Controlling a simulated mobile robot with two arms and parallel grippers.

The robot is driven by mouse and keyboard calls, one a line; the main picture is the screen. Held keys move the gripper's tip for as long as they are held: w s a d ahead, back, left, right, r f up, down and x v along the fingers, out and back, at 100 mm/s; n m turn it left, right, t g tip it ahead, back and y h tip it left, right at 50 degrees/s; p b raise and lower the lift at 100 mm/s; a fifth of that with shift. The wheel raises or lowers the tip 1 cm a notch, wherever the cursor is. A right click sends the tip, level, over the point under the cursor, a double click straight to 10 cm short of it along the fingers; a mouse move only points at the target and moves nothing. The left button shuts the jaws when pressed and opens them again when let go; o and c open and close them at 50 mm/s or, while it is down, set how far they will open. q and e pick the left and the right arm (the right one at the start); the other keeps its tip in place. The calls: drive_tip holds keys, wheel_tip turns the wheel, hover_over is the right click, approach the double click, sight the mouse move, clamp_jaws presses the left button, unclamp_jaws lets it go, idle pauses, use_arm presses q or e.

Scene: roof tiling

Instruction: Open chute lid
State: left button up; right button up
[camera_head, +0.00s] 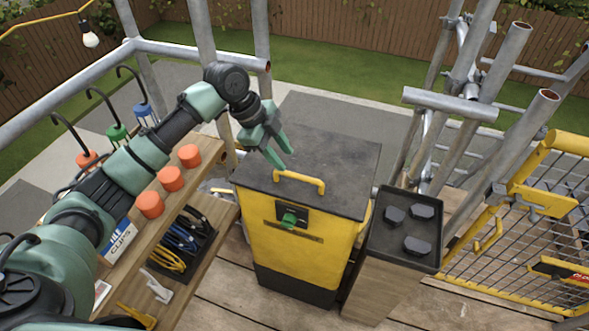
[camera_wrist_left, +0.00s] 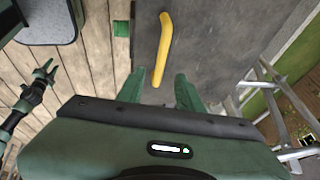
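The yellow chute (camera_head: 300,259) stands on the deck with its dark grey lid (camera_head: 335,157) lying flat and shut. A yellow handle (camera_head: 300,182) arches near the lid's front edge; it also shows in the left wrist view (camera_wrist_left: 163,49). A green knob (camera_head: 290,220) sits on a black plate on the chute's front. My left gripper (camera_head: 286,161) is open and empty, just above and behind the handle, apart from it. In the left wrist view the handle lies ahead of the open fingers (camera_wrist_left: 160,86).
A wooden shelf (camera_head: 190,180) with orange cups stands left of the chute. A black tray (camera_head: 405,228) with dark pieces sits on a stand close at its right. Scaffold tubes (camera_head: 450,105) and a yellow mesh gate (camera_head: 540,215) lie farther right.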

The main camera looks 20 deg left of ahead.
sight(298, 175)
use_arm(q)
drive_tip(key=shift+p+x, duration=0.75)
drive_tip(key=shift+x, duration=3)
clamp_jaws()
